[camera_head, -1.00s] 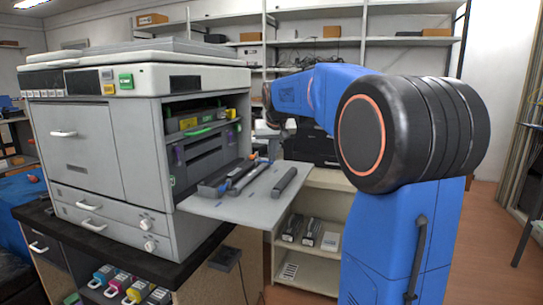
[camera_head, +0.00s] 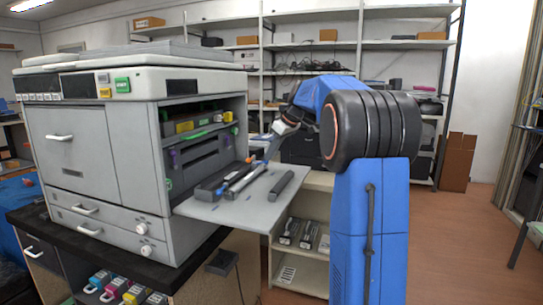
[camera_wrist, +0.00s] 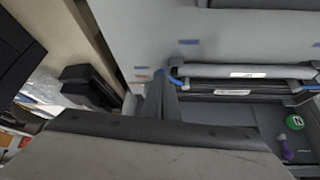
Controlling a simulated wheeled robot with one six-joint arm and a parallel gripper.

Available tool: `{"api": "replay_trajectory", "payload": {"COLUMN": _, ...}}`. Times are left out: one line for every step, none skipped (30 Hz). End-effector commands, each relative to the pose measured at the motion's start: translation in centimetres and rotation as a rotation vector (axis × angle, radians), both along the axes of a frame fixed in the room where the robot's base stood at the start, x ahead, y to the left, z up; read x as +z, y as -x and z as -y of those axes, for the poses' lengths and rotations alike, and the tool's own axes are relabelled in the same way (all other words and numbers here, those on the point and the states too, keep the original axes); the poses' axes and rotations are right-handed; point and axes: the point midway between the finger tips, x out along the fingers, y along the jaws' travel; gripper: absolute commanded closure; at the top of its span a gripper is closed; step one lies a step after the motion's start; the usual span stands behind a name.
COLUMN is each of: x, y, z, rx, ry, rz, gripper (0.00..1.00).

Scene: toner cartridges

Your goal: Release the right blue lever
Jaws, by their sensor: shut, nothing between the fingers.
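The grey printer (camera_head: 110,140) stands at the left with its right side open and a flap (camera_head: 238,207) folded down. A long part with blue ends (camera_head: 246,178) lies on the flap. In the wrist view, a blue lever-like piece (camera_wrist: 177,81) sits at the left end of a long grey unit (camera_wrist: 245,71). My gripper (camera_head: 269,148) is at the far side of the flap in the head view.
A dark bar (camera_head: 281,185) lies on the flap. A green knob (camera_wrist: 295,122) and purple lever (camera_wrist: 284,146) show in the wrist view. Shelves (camera_head: 310,48) stand behind, and a low cabinet (camera_head: 300,268) stands below.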

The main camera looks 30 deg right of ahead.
Motion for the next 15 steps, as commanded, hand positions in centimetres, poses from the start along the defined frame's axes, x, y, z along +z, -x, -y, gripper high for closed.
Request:
{"api": "replay_trajectory", "payload": {"x": -0.1, "y": -0.4, "z": 0.2, "rx": 0.040, "ry": 0.000, "rz": -0.002, "gripper": 1.00}}
{"api": "replay_trajectory", "payload": {"x": -0.1, "y": -0.6, "z": 0.3, "rx": 0.066, "ry": -0.001, "rz": -0.001, "gripper": 1.00}}
{"api": "replay_trajectory", "payload": {"x": -0.2, "y": -0.8, "z": 0.3, "rx": 0.101, "ry": -0.002, "rz": -0.002, "gripper": 1.00}}
{"api": "replay_trajectory", "payload": {"x": -0.1, "y": -1.0, "z": 0.3, "rx": 0.125, "ry": -0.001, "rz": -0.002, "gripper": 1.00}}
{"api": "replay_trajectory", "payload": {"x": -0.1, "y": -1.1, "z": 0.3, "rx": 0.150, "ry": 0.000, "rz": -0.002, "gripper": 1.00}}
{"api": "replay_trajectory", "payload": {"x": -0.1, "y": -1.3, "z": 0.3, "rx": 0.180, "ry": 0.001, "rz": -0.002, "gripper": 1.00}}
{"api": "replay_trajectory", "payload": {"x": -0.1, "y": -1.5, "z": 0.3, "rx": 0.202, "ry": 0.000, "rz": -0.002, "gripper": 1.00}}
{"api": "replay_trajectory", "payload": {"x": -0.1, "y": -1.4, "z": 0.2, "rx": 0.205, "ry": 0.001, "rz": 0.000, "gripper": 1.00}}
{"api": "replay_trajectory", "payload": {"x": -0.1, "y": -1.3, "z": 0.2, "rx": 0.202, "ry": 0.001, "rz": -0.002, "gripper": 1.00}}
{"api": "replay_trajectory", "payload": {"x": -0.1, "y": -1.3, "z": 0.2, "rx": 0.201, "ry": 0.002, "rz": -0.001, "gripper": 1.00}}
{"api": "replay_trajectory", "payload": {"x": -0.1, "y": -1.3, "z": 0.2, "rx": 0.200, "ry": 0.001, "rz": -0.001, "gripper": 1.00}}
{"api": "replay_trajectory", "payload": {"x": -0.1, "y": -1.3, "z": 0.2, "rx": 0.200, "ry": 0.001, "rz": -0.001, "gripper": 1.00}}
{"api": "replay_trajectory", "payload": {"x": -0.1, "y": -1.3, "z": 0.2, "rx": 0.200, "ry": 0.001, "rz": -0.002, "gripper": 1.00}}
{"api": "replay_trajectory", "payload": {"x": -0.1, "y": -1.3, "z": 0.2, "rx": 0.200, "ry": 0.001, "rz": -0.002, "gripper": 1.00}}
{"api": "replay_trajectory", "payload": {"x": -0.1, "y": -1.3, "z": 0.2, "rx": 0.199, "ry": 0.002, "rz": -0.001, "gripper": 1.00}}
